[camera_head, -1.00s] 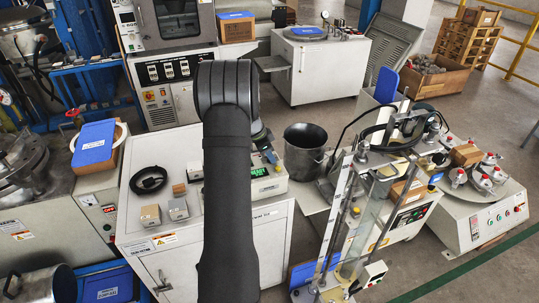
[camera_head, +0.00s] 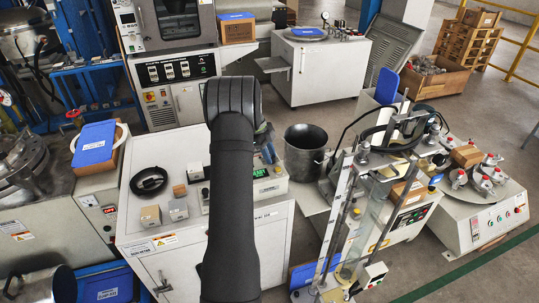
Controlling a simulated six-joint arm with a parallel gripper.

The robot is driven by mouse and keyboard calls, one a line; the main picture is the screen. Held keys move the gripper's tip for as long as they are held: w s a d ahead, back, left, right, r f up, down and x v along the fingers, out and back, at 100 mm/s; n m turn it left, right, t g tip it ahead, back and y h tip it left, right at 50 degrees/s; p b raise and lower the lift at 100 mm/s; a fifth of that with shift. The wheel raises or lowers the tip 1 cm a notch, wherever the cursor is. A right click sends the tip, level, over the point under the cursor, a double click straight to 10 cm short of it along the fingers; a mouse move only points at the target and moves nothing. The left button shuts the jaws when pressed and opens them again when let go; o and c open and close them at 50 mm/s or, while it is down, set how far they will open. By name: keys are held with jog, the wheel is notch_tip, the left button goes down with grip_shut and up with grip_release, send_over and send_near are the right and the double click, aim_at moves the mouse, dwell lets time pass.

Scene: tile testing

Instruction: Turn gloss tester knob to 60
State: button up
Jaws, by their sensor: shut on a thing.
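The gloss tester (camera_head: 273,188) is a pale box with a lit green display, on the white cabinet right of my arm. My dark arm crosses in front of it and covers its left part. The end of my gripper (camera_head: 267,152) shows only partly, just right of the arm at the tester's back edge. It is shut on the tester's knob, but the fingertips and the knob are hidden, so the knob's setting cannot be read.
The white cabinet top (camera_head: 150,212) also holds a coiled black cable (camera_head: 148,181) and several small blocks left of my arm. A metal pot (camera_head: 304,150) stands right of the tester. A tall clear-panelled frame (camera_head: 345,220) stands further right.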

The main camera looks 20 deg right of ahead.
dwell(0.4)
jog(key=o, duration=1)
jog(key=v, duration=1.7)
jog(key=shift+w+r, duration=0.1)
jog(key=shift+r, duration=0.15)
jog(key=shift+d+f, duration=0.1)
jog(key=x, duration=1.7)
jog(key=shift+f, duration=0.15)
